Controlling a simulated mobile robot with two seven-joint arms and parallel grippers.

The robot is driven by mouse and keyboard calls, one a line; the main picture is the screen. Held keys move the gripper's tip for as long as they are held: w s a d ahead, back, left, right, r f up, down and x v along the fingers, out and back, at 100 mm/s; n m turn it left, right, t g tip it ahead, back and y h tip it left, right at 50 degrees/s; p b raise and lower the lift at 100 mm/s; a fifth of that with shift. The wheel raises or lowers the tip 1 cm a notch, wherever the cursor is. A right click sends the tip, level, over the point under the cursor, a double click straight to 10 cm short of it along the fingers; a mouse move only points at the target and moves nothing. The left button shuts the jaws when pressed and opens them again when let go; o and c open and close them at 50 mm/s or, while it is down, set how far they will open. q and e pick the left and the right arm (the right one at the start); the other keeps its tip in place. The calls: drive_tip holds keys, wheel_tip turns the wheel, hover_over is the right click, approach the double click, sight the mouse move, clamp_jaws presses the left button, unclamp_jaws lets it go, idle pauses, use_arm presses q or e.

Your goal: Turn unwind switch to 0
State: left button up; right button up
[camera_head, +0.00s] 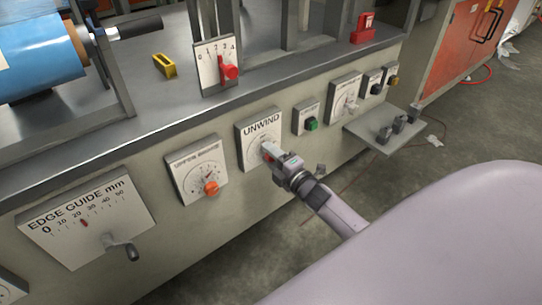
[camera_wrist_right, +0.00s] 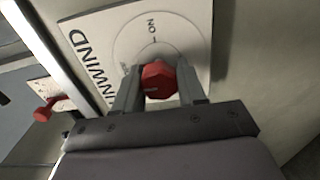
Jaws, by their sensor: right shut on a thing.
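The unwind switch is a red knob (camera_wrist_right: 158,80) on a white plate lettered UNWIND (camera_head: 259,129) on the machine's front panel. In the right wrist view, the knob sits between the two fingers of my right gripper (camera_wrist_right: 157,88), which is shut on it. The plate (camera_wrist_right: 190,25) shows a dial ring with "ON" and a "1" mark above the knob; the rest of the dial is hidden by the fingers. In the head view, my right gripper (camera_head: 272,156) covers most of the knob. My left gripper is not in view.
Left of the unwind plate is a dial with an orange knob (camera_head: 211,188), then the edge guide plate (camera_head: 85,220) with a crank. To the right are a green button (camera_head: 311,124), another dial plate (camera_head: 344,96) and a small shelf (camera_head: 360,131) jutting out.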

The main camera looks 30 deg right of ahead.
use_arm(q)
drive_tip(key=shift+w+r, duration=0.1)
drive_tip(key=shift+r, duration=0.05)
use_arm(e)
drive_tip(key=shift+a, duration=0.15)
drive_tip(key=o, duration=1)
drive_tip(key=shift+o, duration=0.2)
use_arm(q)
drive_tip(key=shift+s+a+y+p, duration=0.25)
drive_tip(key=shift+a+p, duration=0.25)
drive_tip(key=shift+p, duration=0.05)
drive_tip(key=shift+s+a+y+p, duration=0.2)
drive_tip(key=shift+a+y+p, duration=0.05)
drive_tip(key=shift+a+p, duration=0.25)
use_arm(e)
drive_tip(key=s, duration=0.7)
drive_tip(key=shift+d, duration=0.3)
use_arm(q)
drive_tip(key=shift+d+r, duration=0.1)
